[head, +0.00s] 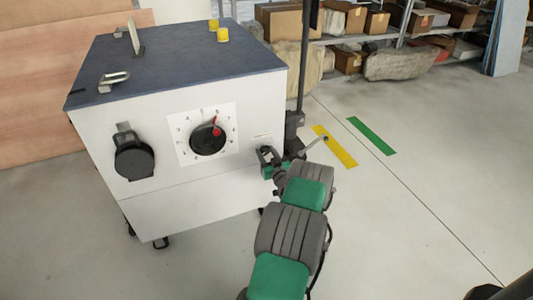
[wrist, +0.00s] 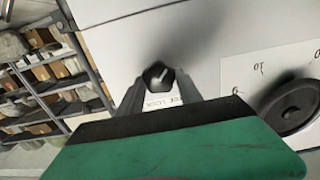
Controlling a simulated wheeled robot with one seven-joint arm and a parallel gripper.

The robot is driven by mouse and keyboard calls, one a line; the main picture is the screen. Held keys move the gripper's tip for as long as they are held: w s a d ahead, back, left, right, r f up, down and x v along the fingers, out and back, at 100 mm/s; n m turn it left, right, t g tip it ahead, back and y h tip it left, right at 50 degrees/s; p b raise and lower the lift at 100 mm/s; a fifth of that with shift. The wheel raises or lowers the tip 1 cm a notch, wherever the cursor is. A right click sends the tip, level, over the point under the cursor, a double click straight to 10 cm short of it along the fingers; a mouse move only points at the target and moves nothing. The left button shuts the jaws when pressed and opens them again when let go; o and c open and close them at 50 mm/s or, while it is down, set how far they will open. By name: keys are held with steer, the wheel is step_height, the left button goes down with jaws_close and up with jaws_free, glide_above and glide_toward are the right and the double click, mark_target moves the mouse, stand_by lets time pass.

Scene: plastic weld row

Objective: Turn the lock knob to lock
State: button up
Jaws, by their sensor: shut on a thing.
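The lock knob (wrist: 158,76) is small and dark with a pale pointer mark. It sits on the white front panel, beside a partly covered printed label (wrist: 160,101) on which "LOCK" can be made out. My gripper (wrist: 157,84) is shut on the knob, with one finger on each side of it in the wrist view. In the head view my gripper (head: 268,156) is at the right edge of the cabinet's front, and it largely hides the knob. I cannot tell for sure which setting the pointer marks.
The white cabinet (head: 190,199) has a dark blue top with a metal handle (head: 114,79) and yellow caps. A large black dial (head: 203,142) with a red pointer and a black round fitting (head: 132,160) are left of my gripper. Floor to the right is clear; shelves stand behind.

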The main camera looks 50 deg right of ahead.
steer(key=shift+d, duration=0.1)
steer(key=m+b, duration=0.1)
steer(key=m, duration=0.1)
steer(key=m+b, duration=0.1)
steer(key=shift+s+f+m+b, duration=0.15)
steer(key=shift+m+b, duration=0.2)
steer(key=shift+m, duration=0.05)
steer(key=m+b, duration=0.2)
steer(key=m, duration=0.3)
steer(key=shift+d+m, duration=0.15)
steer(key=shift+m, duration=0.15)
steer(key=m+b, duration=0.1)
steer(key=m, duration=0.3)
steer(key=shift+s, duration=0.1)
steer(key=shift+d+f+m, duration=0.1)
steer(key=shift+m, duration=2.2)
steer(key=o, duration=1.1)
steer(key=shift+s, duration=0.15)
steer(key=shift+c, duration=0.2)
steer(key=o, duration=0.3)
steer(key=shift+w, duration=0.25)
